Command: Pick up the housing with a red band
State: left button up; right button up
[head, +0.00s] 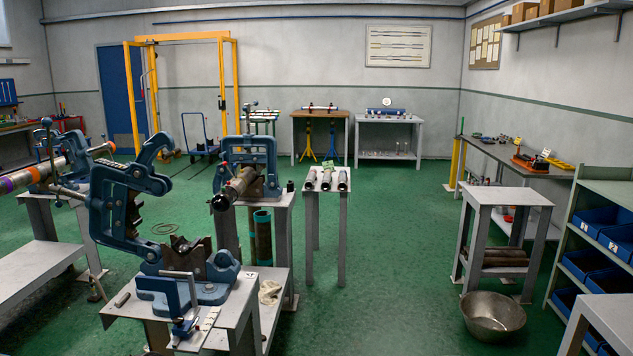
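No housing with a clear red band can be made out. Three short metal cylinders with dark ends lie side by side on a narrow grey stand (342,207) in the middle: a left one (311,178), a middle one (326,180) and a right one (343,180). Any bands on them are too small to tell. A long pipe (30,176) at the far left carries orange and purple bands and sits in a blue vise. Neither of my grippers is in view.
An open blue yoke vise (125,205) stands on a near bench at left. Behind it another vise (250,165) holds a dark pipe (234,189). A metal basin (493,316) lies on the floor at right, near a grey table (505,196). The green floor (400,250) between is clear.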

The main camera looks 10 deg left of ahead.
aim_at(309, 184)
jog(key=i+z, duration=0.25)
jog(key=i, duration=1)
jog(key=i+j, duration=0.15)
jog(key=i, duration=1.2)
jog(key=i+j, duration=0.1)
jog(key=i, duration=1.25)
jog(key=i+j, duration=0.25)
jog(key=i+j+z, duration=0.1)
jog(key=j, duration=0.4)
jog(key=i+j, duration=0.35)
jog(key=i+j+z, duration=0.1)
jog(key=j, duration=0.35)
jog(key=i+j, duration=0.3)
jog(key=i+j+z, duration=0.05)
